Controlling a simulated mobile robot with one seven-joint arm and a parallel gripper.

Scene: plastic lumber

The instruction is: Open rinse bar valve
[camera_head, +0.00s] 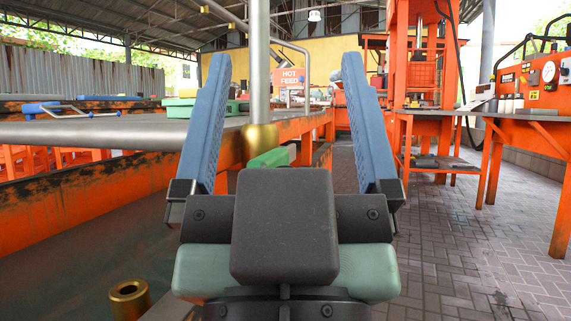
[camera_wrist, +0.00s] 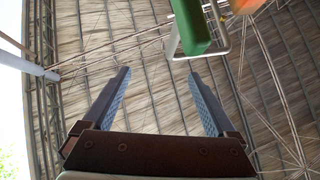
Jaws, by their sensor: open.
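My gripper (camera_head: 284,62) is in the middle of the head view, its two blue ridged fingers wide apart with nothing between them. A grey upright pipe (camera_head: 260,70) shows between the fingers and ends in a brass fitting (camera_head: 260,138). A green lever-like handle (camera_head: 268,158) sits just below the brass, partly hidden by my gripper's dark body. It looks like the valve handle. In the wrist view my gripper (camera_wrist: 159,73) is open against the roof. A green block (camera_wrist: 190,25) shows beyond the right finger; I cannot tell whether it is that handle.
A long grey horizontal pipe (camera_head: 90,135) crosses the left, above an orange-edged tank (camera_head: 95,205). A brass socket (camera_head: 129,300) is at lower left. A "HOT FEED" sign (camera_head: 288,76) stands behind. An orange bench (camera_head: 535,118) is at right. The paved floor (camera_head: 455,240) there is clear.

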